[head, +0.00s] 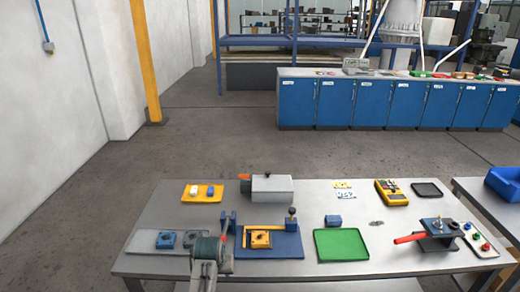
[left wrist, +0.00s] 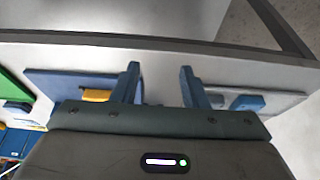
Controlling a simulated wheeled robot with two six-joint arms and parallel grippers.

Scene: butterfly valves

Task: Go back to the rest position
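My left gripper (head: 209,250) hangs low over the front left of the grey table (head: 150,212), between a grey plate (head: 143,241) and a blue plate (head: 286,245). In the left wrist view its two blue fingers (left wrist: 160,86) stand apart with nothing seen between them. The gripper's body covers part of the table behind it. The grey plate carries blue blocks (head: 166,239). The blue plate carries a yellow valve block (head: 260,238) and a post with a dark knob (head: 291,213). My right gripper is in neither view.
A grey box (head: 271,188) and a yellow tray (head: 203,193) stand at the back. A green tray (head: 341,245), a yellow meter (head: 391,193) and a red-handled fixture (head: 437,236) are to the right. A second table (head: 490,207) adjoins at right.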

